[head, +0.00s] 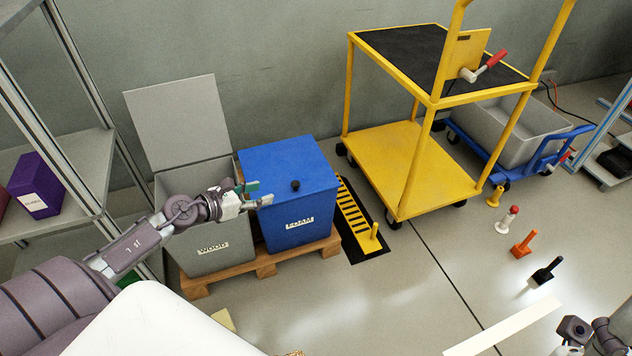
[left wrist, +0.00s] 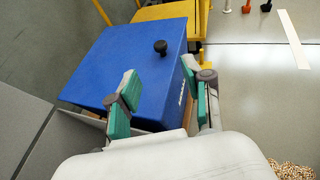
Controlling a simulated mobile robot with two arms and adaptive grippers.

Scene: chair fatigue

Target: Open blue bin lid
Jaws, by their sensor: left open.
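The blue bin (head: 300,220) stands on a wooden pallet against the wall, with a white label on its front. Its blue lid (head: 285,163) is shut and carries a small black knob (head: 295,185) near the front edge. In the left wrist view the lid (left wrist: 125,60) and knob (left wrist: 160,46) lie beyond the fingers. My left gripper (head: 262,193) is open and empty near the left part of the lid, apart from the knob. Its fingers also show in the left wrist view (left wrist: 160,95). My right arm shows only partly at the lower right; its fingers are not clear.
A grey bin (head: 212,245) labelled WOOD with its lid (head: 178,122) raised stands left of the blue bin on the same pallet (head: 265,262). A metal shelf is at left. A yellow cart (head: 415,165) stands to the right. The floor in front is mostly clear.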

